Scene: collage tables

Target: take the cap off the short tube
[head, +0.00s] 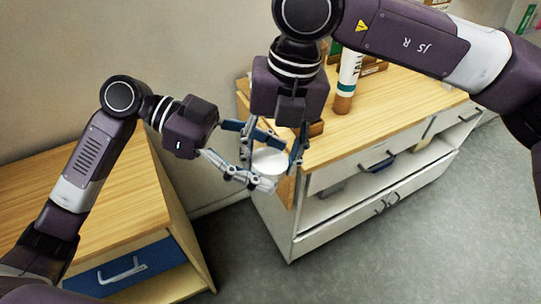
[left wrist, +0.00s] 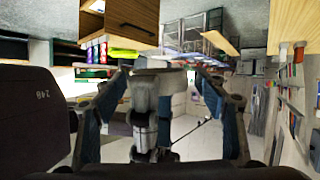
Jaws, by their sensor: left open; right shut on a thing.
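A white round piece (head: 270,161), seen from above, sits between the fingers of both grippers in front of the right cabinet. It looks like the short tube or its cap; the fingers hide where one ends. My right gripper (head: 271,157) reaches down from above and is shut on it. My left gripper (head: 272,164) comes in from the left and is open, its fingers on either side of the white piece. In the left wrist view a pale disc-like rim (left wrist: 158,73) shows between the open left fingers; contact with them cannot be told.
A taller tube (head: 348,75) with a white and teal label and brown base stands on the right wooden-topped cabinet (head: 400,95). A brown item (head: 316,129) is partly hidden beside my right gripper. Another wooden top (head: 120,195) at left is bare. Grey floor lies in front.

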